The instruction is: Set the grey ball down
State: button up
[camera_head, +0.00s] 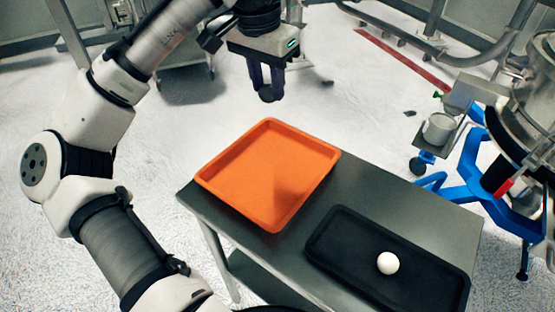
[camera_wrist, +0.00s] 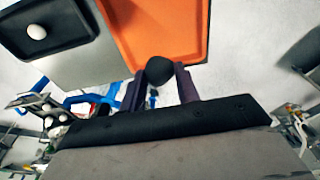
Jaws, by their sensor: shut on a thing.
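The grey ball (camera_wrist: 160,71) shows as a dark round ball between the fingertips in the wrist view. It also shows in the head view (camera_head: 267,94), partly hidden by the fingers. My gripper (camera_head: 266,86) is shut on it and points down, held in the air. In the head view it appears above and beyond the far edge of the orange tray (camera_head: 228,152). In the wrist view the gripper (camera_wrist: 159,78) overlaps the edge of the orange tray (camera_wrist: 165,30). The orange tray is empty and lies on the grey table (camera_head: 350,180).
A black tray (camera_head: 340,228) on the right of the table holds a white ball (camera_head: 388,263). A blue wheeled stand (camera_head: 470,180) with metal equipment is on the right. Clear table surface lies between the trays. The floor beyond is open.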

notch_tip(320, 180, down, 20)
jog(key=shift+r, duration=0.1)
dwell(0.4)
jog(key=o, duration=0.9)
jog(key=shift+o, duration=0.2)
